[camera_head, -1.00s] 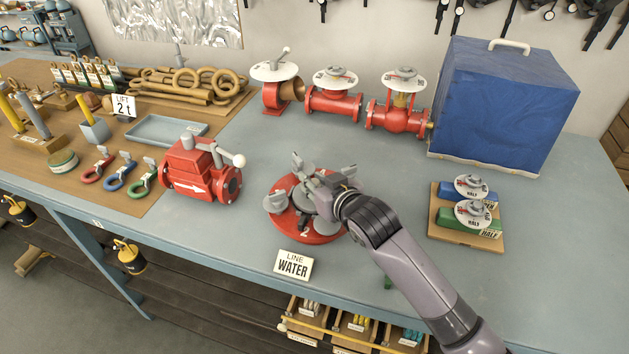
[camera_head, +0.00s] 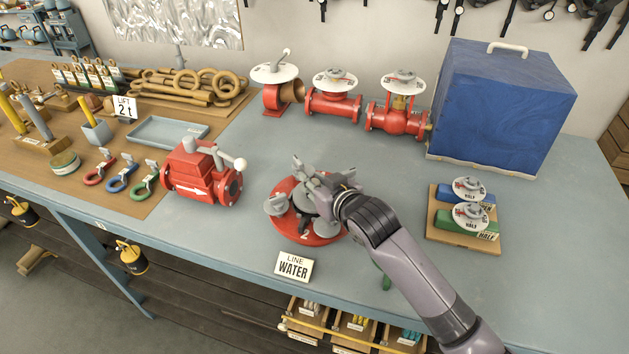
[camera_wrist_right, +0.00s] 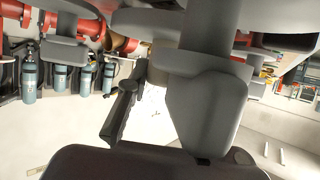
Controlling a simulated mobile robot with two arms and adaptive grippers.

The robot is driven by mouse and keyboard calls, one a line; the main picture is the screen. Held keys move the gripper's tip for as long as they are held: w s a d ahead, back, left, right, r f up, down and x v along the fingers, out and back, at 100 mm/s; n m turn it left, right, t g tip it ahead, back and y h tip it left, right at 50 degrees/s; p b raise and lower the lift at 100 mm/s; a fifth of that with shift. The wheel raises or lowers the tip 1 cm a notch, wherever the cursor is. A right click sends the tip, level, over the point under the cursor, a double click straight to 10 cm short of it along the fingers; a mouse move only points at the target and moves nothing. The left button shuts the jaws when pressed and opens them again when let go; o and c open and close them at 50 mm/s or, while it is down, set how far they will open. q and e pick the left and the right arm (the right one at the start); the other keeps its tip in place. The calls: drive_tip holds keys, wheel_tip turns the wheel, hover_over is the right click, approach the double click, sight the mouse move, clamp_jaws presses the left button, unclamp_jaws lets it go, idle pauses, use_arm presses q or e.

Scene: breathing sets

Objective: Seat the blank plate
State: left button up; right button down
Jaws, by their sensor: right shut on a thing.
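A red round fitting (camera_head: 289,225) with grey lobed knobs (camera_head: 277,205) around its rim sits on the bench in the head view. My right gripper (camera_head: 312,183) is over its far side, shut on a grey piece that I take to be the blank plate (camera_head: 308,203). The gripper and arm hide much of the plate, and I cannot tell whether it touches the fitting. The wrist view shows grey parts (camera_wrist_right: 205,110) close up, too near to tell apart clearly. My left gripper is not in view.
A LINE WATER sign (camera_head: 293,267) stands in front of the fitting. A red valve body (camera_head: 200,177) is to the left. A wooden board (camera_head: 448,232) with tagged blocks lies right, and a blue covered box (camera_head: 503,105) behind. The bench between is clear.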

drive_tip(key=shift+r, duration=0.2)
drive_tip(key=shift+p, duration=0.4)
drive_tip(key=shift+p, duration=0.7)
idle(0.8)
drive_tip(key=shift+f+b, duration=0.3)
drive_tip(key=shift+f, duration=0.4)
drive_tip(key=c, duration=1.3)
unclamp_jaws()
drive_tip(key=shift+f, duration=0.2)
drive_tip(key=shift+c, duration=0.2)
drive_tip(key=shift+s+f, duration=0.2)
drive_tip(key=v, duration=1.2)
drive_tip(key=shift+w+d+r, duration=0.15)
drive_tip(key=shift+r, duration=0.15)
